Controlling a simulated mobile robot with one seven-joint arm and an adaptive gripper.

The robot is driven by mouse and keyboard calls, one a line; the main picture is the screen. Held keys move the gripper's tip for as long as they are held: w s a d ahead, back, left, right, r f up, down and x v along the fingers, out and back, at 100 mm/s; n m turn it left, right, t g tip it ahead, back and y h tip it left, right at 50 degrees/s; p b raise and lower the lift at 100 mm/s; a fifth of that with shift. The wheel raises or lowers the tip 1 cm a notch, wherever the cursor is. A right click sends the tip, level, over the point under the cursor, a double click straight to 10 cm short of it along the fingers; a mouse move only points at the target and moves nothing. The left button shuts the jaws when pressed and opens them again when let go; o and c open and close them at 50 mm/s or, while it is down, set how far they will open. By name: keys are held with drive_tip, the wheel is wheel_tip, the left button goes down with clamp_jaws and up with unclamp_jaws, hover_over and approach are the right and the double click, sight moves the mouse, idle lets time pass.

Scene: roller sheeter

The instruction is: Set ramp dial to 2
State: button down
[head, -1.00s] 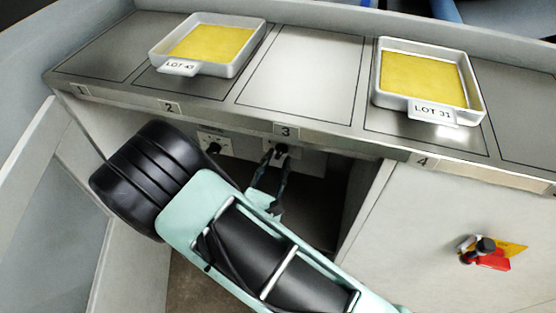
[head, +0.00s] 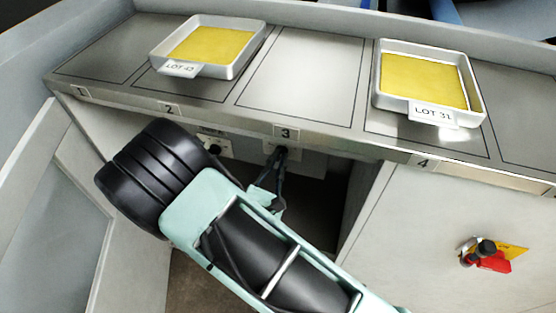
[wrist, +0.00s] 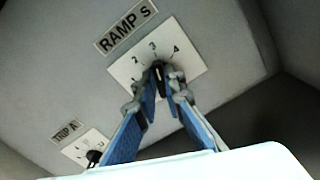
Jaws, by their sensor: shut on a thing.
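The ramp dial is a black knob (wrist: 158,70) on a white plate (wrist: 187,55) with numbers; 2, 3 and 4 can be read in the wrist view. A label starting "RAMP S" (wrist: 125,25) is above it. The knob's tip appears to point up near the 3; the exact setting is hard to tell. My gripper (wrist: 159,86) is shut on the knob, with one blue-padded finger on each side. In the head view, my gripper (head: 279,157) is at the dial under the counter edge, below the number 3, and mostly hides it.
A second dial labelled "TRIP A" (wrist: 93,156) is to the left; it also shows in the head view (head: 214,147). The counter (head: 300,75) overhangs the dials and bears two trays, LOT 43 (head: 180,68) and LOT 31 (head: 433,112). A red handle (head: 490,262) is on the right panel.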

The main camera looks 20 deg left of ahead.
drive_tip(key=shift+n, duration=0.3)
drive_tip(key=shift+a+n+p, duration=0.15)
drive_tip(key=shift+n+p, duration=2.4)
drive_tip(key=shift+n, duration=1.55)
drive_tip(key=c, duration=2)
unclamp_jaws()
drive_tip(key=shift+s, duration=0.15)
drive_tip(key=s, duration=0.4)
drive_tip(key=s+d, duration=0.1)
drive_tip(key=s, duration=0.6)
drive_tip(key=shift+s+d, duration=0.15)
drive_tip(key=shift+s, duration=0.25)
